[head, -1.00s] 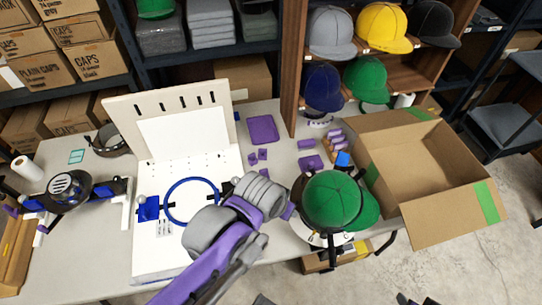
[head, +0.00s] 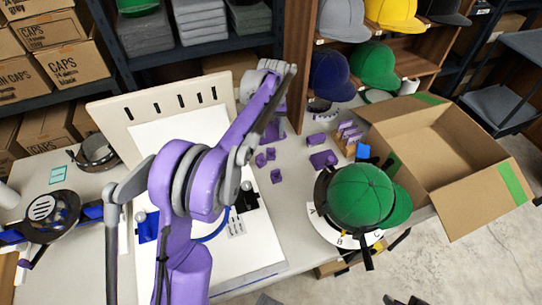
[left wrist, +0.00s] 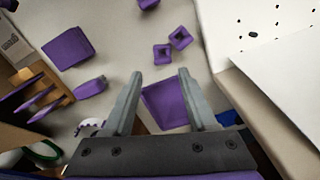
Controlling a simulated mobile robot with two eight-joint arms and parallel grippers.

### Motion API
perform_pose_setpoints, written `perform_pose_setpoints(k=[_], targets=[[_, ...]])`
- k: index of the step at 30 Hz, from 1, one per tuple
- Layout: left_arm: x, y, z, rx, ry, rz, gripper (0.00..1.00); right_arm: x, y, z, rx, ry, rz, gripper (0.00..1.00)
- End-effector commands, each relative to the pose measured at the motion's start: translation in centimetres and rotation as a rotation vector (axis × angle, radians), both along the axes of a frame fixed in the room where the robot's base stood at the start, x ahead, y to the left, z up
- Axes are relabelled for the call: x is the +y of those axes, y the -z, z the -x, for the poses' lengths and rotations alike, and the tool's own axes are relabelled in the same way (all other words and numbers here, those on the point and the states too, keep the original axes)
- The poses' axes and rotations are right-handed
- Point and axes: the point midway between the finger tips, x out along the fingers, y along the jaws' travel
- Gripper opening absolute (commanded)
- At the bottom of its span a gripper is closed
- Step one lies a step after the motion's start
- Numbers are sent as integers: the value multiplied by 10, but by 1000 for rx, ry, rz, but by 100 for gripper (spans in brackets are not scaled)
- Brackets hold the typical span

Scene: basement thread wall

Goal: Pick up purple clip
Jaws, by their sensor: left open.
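Small purple pieces with square openings, which look like the clips, lie on the table in the head view (head: 260,160). Two lie close together in the left wrist view (left wrist: 162,53) (left wrist: 180,38). A third small purple piece (left wrist: 148,4) lies at that view's top edge, also in the head view (head: 276,176). My left gripper (left wrist: 160,76) is open and empty. A purple tray (left wrist: 166,106) shows between its fingers, and the two clips lie beyond its fingertips. In the head view my left arm reaches over the board and partly covers the tray (head: 270,132). My right gripper is not in view.
A flat purple piece (head: 323,160) and a purple block (head: 316,140) lie right of the clips, by a holder with purple pieces (head: 350,136). A green cap (head: 362,196) sits on a round stand. An open cardboard box (head: 440,150) stands right. A white board (head: 180,130) stands left.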

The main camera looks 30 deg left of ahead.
Motion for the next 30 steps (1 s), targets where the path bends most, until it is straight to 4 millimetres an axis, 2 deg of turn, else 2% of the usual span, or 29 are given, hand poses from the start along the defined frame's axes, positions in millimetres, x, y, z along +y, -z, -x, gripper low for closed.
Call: perform_pose_setpoints(k=[6, 14, 21, 24, 30], targets=[[1, 36, -1, 1, -1, 0, 57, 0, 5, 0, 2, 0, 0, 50], [2, 58, -1, 0, -1, 0, 57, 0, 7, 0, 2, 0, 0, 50], [7, 93, -3, 0, -1, 0, 57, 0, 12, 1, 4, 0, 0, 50], [6, 101, -3, 0, 0, 0, 57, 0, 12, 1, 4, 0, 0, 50], [6, 103, -3, 0, 0, 0, 57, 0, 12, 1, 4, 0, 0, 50]])
